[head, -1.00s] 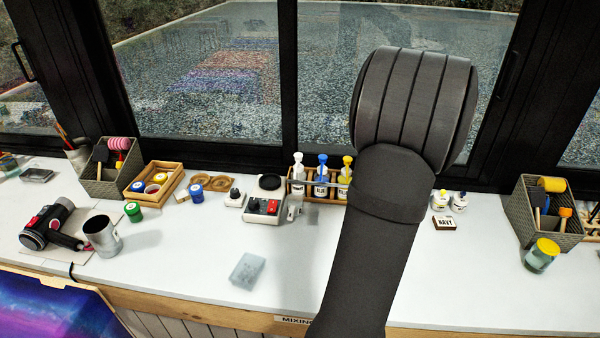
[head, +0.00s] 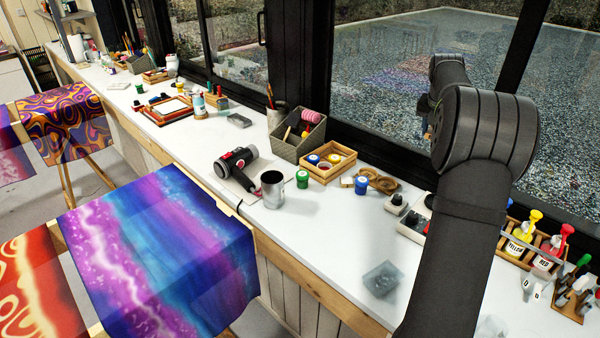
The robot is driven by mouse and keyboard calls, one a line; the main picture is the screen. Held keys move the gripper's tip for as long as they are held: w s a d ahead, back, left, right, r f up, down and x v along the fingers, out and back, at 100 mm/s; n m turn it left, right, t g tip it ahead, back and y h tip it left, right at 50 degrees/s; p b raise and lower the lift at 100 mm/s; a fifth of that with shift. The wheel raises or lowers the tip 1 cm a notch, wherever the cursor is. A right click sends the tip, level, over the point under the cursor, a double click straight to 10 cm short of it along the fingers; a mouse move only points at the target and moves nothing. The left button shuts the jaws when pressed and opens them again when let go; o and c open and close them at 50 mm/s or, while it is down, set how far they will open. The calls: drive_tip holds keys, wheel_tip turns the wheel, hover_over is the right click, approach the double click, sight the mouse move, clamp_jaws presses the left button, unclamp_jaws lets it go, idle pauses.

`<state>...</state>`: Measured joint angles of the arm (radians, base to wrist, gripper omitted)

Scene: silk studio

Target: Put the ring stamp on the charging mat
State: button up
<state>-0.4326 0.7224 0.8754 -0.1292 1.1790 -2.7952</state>
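I cannot single out the ring stamp for sure. Two brown ring-shaped pieces (head: 386,184) lie on the white counter (head: 335,235), right of the blue-lidded jar (head: 361,184). I cannot identify the charging mat for sure either. A flat grey rectangular piece (head: 239,120) lies on the counter left of the grey basket. A small black piece (head: 428,201) shows at the left edge of my arm. My arm rises at the right, in front of the window. Its end points away, mostly behind my own links, so the gripper's fingers cannot be made out.
The hair dryer (head: 236,164), metal mug (head: 272,188), grey basket (head: 298,135) and wooden tray (head: 327,159) crowd the middle of the counter. A clear box (head: 381,279) lies near the front edge. Dye bottles (head: 532,235) stand at right. Painted cloth (head: 160,255) hangs in front.

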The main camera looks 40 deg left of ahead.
drive_tip(key=s+a+n+y, duration=0.15)
drive_tip(key=s+a, duration=0.35)
drive_tip(key=a, duration=0.6)
drive_tip(key=s+a+n, duration=0.3)
drive_tip(key=s+a, duration=0.2)
drive_tip(key=a, duration=0.6)
drive_tip(key=n+g+y, duration=0.1)
drive_tip(key=n, duration=0.2)
hover_over(259, 171)
drive_tip(key=s+d, duration=0.3)
drive_tip(key=d, duration=0.2)
drive_tip(key=f, duration=1.8)
drive_tip(key=shift+w+a+f, duration=0.2)
drive_tip(key=shift+w+f, duration=0.05)
drive_tip(key=shift+f, duration=0.05)
drive_tip(key=shift+s+a+f, duration=0.2)
drive_tip(key=shift+a+f, duration=0.1)
drive_tip(key=shift+a, duration=0.05)
drive_tip(key=shift+f, duration=1.95)
drive_tip(key=shift+f, duration=0.15)
drive_tip(key=o, duration=0.7)
